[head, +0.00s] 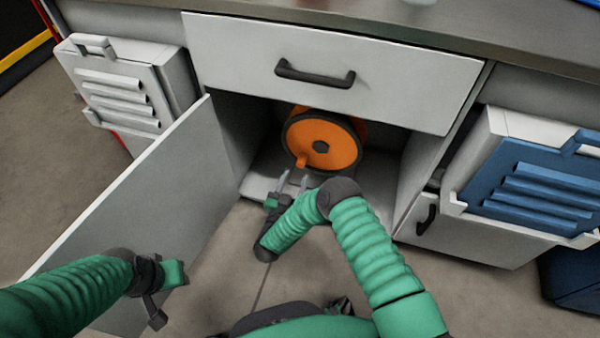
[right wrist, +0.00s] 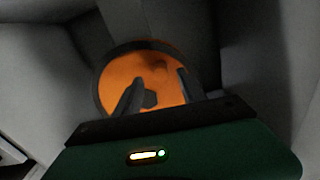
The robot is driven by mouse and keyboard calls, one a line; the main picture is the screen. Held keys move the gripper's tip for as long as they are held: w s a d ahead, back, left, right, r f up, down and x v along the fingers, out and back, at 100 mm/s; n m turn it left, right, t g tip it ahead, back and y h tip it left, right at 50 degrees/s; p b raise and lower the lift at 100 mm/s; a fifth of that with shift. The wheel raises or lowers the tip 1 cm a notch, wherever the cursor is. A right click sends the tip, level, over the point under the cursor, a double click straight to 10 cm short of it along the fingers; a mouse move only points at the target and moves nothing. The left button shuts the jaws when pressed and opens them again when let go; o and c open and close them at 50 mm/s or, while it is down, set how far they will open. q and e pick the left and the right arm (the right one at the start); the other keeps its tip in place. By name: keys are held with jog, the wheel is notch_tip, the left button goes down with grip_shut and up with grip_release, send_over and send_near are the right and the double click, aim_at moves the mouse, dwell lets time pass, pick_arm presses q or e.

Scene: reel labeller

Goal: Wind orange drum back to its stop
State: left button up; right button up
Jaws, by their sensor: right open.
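The orange drum (head: 338,142) sits inside the open cabinet under the drawer. It has a dark rim, a dark hub at its centre and a small orange crank knob (head: 301,161) at its lower left. My right gripper (head: 293,180) is open and empty, with its two fingers pointing at the drum's lower left, just below the knob. In the right wrist view the drum (right wrist: 115,82) fills the space behind the open fingers, and I see no contact. My left gripper (head: 172,274) is by the open door at lower left; its fingers do not show clearly.
The white cabinet door (head: 150,205) is swung open to the left. A closed drawer (head: 315,72) with a dark handle is above the drum. A white bin (head: 125,88) hangs at left, a blue bin (head: 540,185) at right. The cabinet walls are close on both sides of the drum.

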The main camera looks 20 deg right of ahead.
jog(key=b+x, duration=0.2)
jog(key=x, duration=0.4)
pick_arm(q)
jog(key=x, duration=0.3)
jog(key=shift+s+f, duration=0.25)
jog(key=shift+s, duration=0.1)
pick_arm(e)
grip_shut()
dwell(0.6)
